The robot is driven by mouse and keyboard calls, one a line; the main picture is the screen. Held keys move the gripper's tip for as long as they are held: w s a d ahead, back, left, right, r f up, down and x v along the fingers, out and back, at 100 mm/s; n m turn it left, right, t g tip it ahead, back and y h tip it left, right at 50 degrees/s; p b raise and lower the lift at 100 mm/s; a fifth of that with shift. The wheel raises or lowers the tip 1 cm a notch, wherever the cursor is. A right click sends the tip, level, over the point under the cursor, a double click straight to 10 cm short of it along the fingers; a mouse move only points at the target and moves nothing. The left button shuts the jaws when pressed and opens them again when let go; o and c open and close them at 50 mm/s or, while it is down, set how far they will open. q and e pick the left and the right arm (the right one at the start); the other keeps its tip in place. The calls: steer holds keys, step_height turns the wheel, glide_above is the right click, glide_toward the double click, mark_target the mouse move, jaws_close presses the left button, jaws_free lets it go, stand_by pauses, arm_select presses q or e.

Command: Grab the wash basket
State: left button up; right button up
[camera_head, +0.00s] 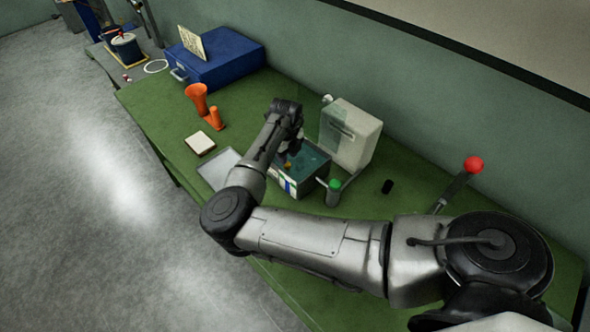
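My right gripper (288,157) points down at a teal-topped box-shaped tank (313,183) on the green bench. Its fingers are small and dark here, and I cannot tell whether they are open or shut. A small orange part (287,166) shows at the tank's top, just below the fingers. I cannot make out a wash basket clearly; the hand and forearm cover part of the tank's opening. My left gripper is not in view.
A pale machine (351,136) stands behind the tank, and a green-topped cylinder (333,192) is in front of it. An orange funnel (197,99), white pad (200,143), grey tray (217,168) and blue case (221,59) lie left. A red-knobbed lever (473,164) rises right.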

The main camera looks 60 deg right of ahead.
step_height(320, 180, down, 5)
steer(key=shift+a+r+b, duration=0.1)
steer(key=shift+b, duration=0.25)
steer(key=shift+c, duration=0.2)
jaws_close()
